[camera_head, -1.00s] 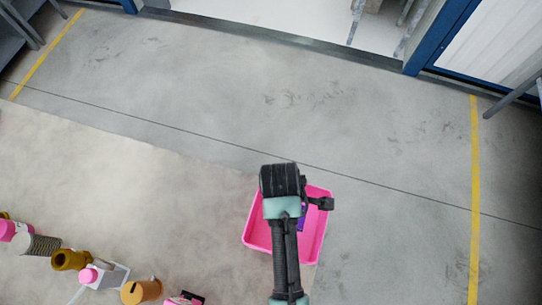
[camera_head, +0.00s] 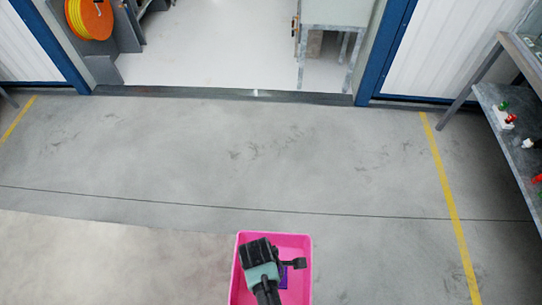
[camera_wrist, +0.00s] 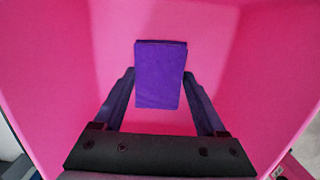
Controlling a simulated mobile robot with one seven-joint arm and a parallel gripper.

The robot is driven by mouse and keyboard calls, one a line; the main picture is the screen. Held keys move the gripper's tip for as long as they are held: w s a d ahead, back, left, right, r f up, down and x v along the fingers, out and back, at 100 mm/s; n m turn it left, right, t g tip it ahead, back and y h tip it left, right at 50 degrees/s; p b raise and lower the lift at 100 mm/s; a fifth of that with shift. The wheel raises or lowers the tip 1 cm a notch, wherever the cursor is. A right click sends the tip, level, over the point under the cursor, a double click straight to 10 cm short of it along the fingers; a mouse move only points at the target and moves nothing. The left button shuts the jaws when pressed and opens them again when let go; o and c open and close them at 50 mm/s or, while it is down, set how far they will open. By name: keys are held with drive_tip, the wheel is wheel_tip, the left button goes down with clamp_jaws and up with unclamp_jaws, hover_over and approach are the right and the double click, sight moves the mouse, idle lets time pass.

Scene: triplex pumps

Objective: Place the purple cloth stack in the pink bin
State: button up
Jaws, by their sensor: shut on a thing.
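The purple cloth stack (camera_wrist: 160,75) is a small folded block between the fingertips of my gripper (camera_wrist: 160,88) in the wrist view. My gripper is shut on it and holds it within the walls of the pink bin (camera_wrist: 268,70). In the head view the pink bin (camera_head: 307,250) stands at the bottom centre, and my arm covers much of it. A bit of the purple stack (camera_head: 283,278) shows beside my arm there. I cannot tell whether the stack touches the bin's floor.
Grey floor is clear around and beyond the bin. A doorway (camera_head: 230,50) opens at the back. A shelf (camera_head: 510,130) with small coloured parts stands at the right. An orange hose reel (camera_head: 90,18) hangs at the top left.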

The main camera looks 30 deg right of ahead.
drive_tip(key=shift+f, duration=0.15)
drive_tip(key=o, duration=1.1)
drive_tip(key=shift+o, duration=0.2)
